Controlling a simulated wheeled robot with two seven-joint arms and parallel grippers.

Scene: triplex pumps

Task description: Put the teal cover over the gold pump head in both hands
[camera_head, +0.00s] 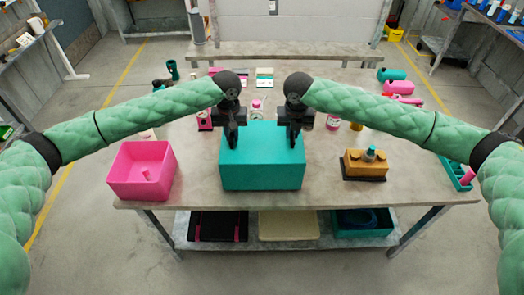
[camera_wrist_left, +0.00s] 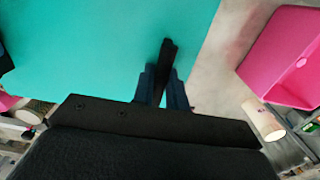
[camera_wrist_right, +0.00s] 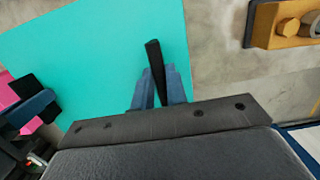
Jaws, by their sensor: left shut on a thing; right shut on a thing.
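The teal cover (camera_head: 262,170) is a large box shape at the middle of the table's front. My left gripper (camera_head: 231,140) is shut on its left top edge, and my right gripper (camera_head: 294,140) is shut on its right top edge. The cover also fills much of the left wrist view (camera_wrist_left: 95,50) and the right wrist view (camera_wrist_right: 90,60). The gold pump head (camera_head: 366,164) stands to the right of the cover on a dark base, with a grey-teal fitting on top. Part of it shows in the right wrist view (camera_wrist_right: 275,25). I cannot tell whether the cover touches the table.
An open pink bin (camera_head: 142,172) stands left of the cover with a small pink piece inside. Bottles (camera_head: 257,108) and small parts stand behind the cover. Pink and teal parts (camera_head: 400,88) lie at the back right. A teal tray (camera_head: 458,175) sits at the right edge.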

